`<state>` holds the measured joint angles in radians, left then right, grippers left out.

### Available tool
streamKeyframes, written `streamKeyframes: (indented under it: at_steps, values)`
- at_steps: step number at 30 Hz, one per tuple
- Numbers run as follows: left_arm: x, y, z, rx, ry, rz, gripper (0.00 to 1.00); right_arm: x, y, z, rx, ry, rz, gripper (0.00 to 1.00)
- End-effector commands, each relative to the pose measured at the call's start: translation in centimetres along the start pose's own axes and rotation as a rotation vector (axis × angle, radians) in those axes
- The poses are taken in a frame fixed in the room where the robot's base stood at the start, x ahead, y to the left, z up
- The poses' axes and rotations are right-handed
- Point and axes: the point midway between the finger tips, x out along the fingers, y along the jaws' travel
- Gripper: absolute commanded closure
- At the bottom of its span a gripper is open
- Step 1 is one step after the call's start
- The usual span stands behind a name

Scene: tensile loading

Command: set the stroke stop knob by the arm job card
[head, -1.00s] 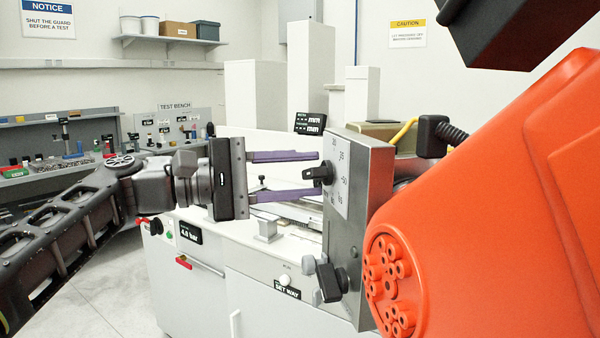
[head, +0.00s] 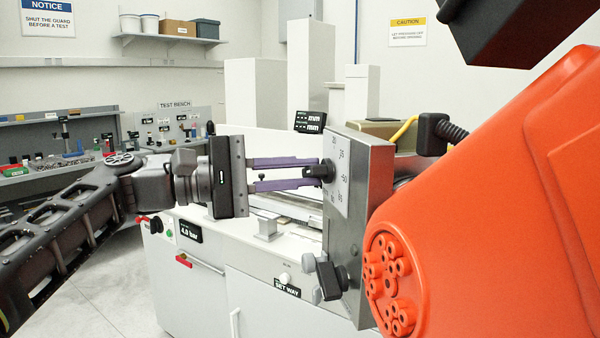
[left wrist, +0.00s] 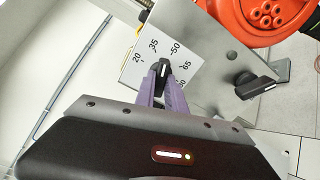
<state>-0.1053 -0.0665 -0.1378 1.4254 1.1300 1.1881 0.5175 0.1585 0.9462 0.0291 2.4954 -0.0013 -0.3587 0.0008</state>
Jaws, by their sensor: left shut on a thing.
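The stroke stop knob (head: 318,172) is a black pointer knob on a white dial plate (head: 341,180) on the side of a grey metal block. In the left wrist view the knob (left wrist: 163,69) has a white line, and the dial (left wrist: 140,62) reads 20, 35, 50, 65 and a partly hidden number. The line points up between 35 and 50. My left gripper (head: 316,172) is shut on the knob, its purple fingers on both sides of it. They also show in the left wrist view (left wrist: 162,82). No arm job card can be made out. My right gripper is not seen.
A second black knob (head: 328,278) sits low on the grey block (head: 372,190); it also shows in the left wrist view (left wrist: 254,86). A large orange arm body (head: 490,200) fills the right side. The white machine cabinet (head: 210,290) stands below.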

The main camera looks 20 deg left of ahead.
Motion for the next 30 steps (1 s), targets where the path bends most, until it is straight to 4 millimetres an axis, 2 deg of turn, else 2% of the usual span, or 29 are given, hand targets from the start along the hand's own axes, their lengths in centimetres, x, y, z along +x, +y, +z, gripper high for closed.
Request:
streamKeyframes:
  at_steps: [8,11,17,18,26,30]
  values:
    - [0.0,-0.5,-0.2,0.263,-0.001,-0.001,1.00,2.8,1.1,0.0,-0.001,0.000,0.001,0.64]
    - [0.0,-0.1,-0.1,0.318,-0.001,-0.002,1.00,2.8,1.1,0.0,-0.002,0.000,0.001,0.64]
    - [0.0,0.0,0.0,0.318,-0.002,-0.003,1.00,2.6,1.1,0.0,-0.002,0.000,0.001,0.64]
    - [0.0,0.0,0.0,0.317,-0.001,-0.003,0.85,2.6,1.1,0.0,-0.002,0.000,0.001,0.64]
    - [0.0,0.1,0.0,0.317,-0.001,-0.002,0.64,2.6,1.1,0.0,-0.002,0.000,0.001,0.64]
    - [0.0,0.1,0.0,0.317,-0.001,-0.001,0.64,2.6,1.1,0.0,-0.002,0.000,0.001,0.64]
